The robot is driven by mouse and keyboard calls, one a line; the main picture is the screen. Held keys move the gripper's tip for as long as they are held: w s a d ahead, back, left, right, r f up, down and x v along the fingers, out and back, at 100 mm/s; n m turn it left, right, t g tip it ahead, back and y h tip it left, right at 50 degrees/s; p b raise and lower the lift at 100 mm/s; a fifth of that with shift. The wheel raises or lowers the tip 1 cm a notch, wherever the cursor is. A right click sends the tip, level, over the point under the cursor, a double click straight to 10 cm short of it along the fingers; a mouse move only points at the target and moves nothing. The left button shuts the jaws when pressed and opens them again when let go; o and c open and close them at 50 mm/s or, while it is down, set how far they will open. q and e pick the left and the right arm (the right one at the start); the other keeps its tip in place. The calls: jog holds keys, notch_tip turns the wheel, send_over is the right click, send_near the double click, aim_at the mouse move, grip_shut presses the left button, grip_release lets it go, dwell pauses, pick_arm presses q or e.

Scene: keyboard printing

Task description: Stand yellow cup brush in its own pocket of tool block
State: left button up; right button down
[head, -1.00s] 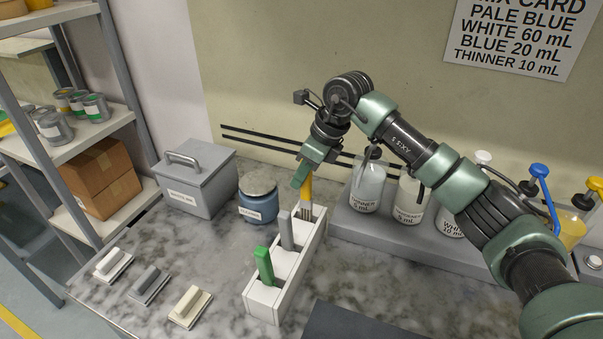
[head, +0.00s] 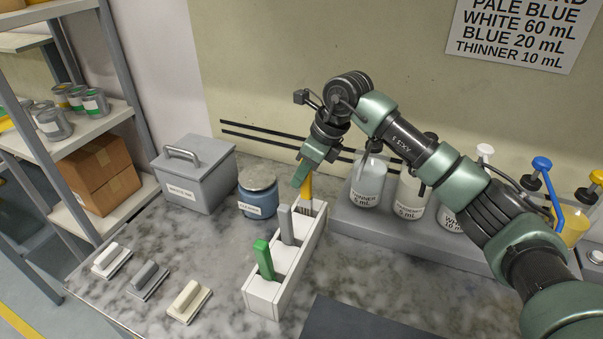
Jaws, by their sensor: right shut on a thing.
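The white tool block (head: 263,297) stands on the marbled counter, running from front to back. A green-handled tool (head: 264,258) leans in its front pocket and a grey-handled tool (head: 286,225) stands in its middle pocket. The yellow cup brush (head: 307,188) is at the far end of the block, nearly upright, its lower part at the far pocket. How deep it sits I cannot tell. My right gripper (head: 302,176) is shut on the top of the yellow handle. My left gripper is not in view.
A grey lidded box (head: 198,185) and a blue jar (head: 258,200) stand left of the block. Pump bottles such as the thinner (head: 368,186) stand on a grey ledge at right. Several small scrapers or pads (head: 187,302) lie at front left. A dark mat (head: 350,322) is at front.

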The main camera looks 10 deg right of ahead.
aim_at(302, 188)
jog(key=shift+f+b, duration=1.55)
jog(key=shift+f, duration=0.7)
jog(key=c, duration=1.2)
grip_release()
jog(key=shift+r, duration=0.15)
jog(key=shift+r+p, duration=1.85)
jog(key=shift+r, duration=1.5)
